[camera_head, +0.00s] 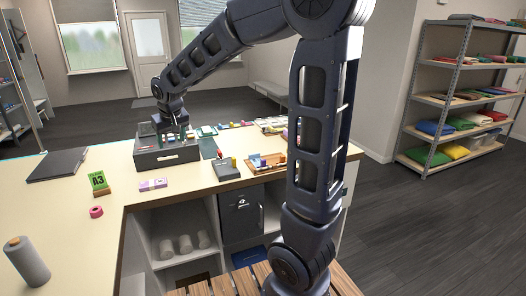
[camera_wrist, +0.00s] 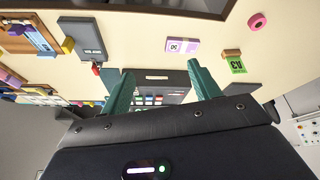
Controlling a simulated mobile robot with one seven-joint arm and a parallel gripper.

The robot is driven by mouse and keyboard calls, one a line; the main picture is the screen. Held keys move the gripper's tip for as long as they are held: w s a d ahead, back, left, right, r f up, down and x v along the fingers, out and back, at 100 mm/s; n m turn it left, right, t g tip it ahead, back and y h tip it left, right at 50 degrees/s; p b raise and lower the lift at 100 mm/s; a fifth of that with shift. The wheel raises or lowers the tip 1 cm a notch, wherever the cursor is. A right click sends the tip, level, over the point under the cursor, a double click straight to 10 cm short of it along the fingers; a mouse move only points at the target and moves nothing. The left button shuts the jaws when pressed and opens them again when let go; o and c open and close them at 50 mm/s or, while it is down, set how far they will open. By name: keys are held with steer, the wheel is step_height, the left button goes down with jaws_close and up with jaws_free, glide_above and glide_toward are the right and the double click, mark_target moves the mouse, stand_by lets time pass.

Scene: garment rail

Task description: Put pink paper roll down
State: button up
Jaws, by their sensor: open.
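The pink paper roll (camera_head: 96,211), a small ring with a hole, rests on the pale counter (camera_head: 115,230), in front of the green A3 sign (camera_head: 98,182). The wrist view shows the roll (camera_wrist: 257,21) at the upper right, well away from my fingers. My gripper (camera_head: 173,138) is over the dark grey box (camera_head: 165,155) at the back of the counter. Its two green fingers (camera_wrist: 162,82) are apart, with the box's contents showing between them. Nothing is visibly held. Whether the fingertips touch anything in the box is unclear.
A grey spool (camera_head: 27,262) stands at the front left. A black folder (camera_head: 57,164) lies behind the sign. A pink-and-white pack (camera_head: 153,184) and a dark grey device (camera_head: 224,169) lie nearer the box. Open cubbies are below the counter.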

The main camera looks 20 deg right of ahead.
steer(key=s+d+r+m, duration=0.1)
steer(key=s+d+r, duration=0.1)
steer(key=s+d, duration=0.45)
steer(key=s+d+r+m, duration=0.1)
steer(key=s+d, duration=0.2)
steer(key=d, duration=0.6)
steer(key=s+d+f+m, duration=0.1)
steer(key=s+d, duration=0.3)
steer(key=s, duration=0.3)
steer(key=s+d+h, duration=0.1)
steer(key=s+d, duration=0.4)
steer(key=s, duration=0.2)
steer(key=shift+f+m, duration=0.35)
steer(key=shift+m, duration=0.05)
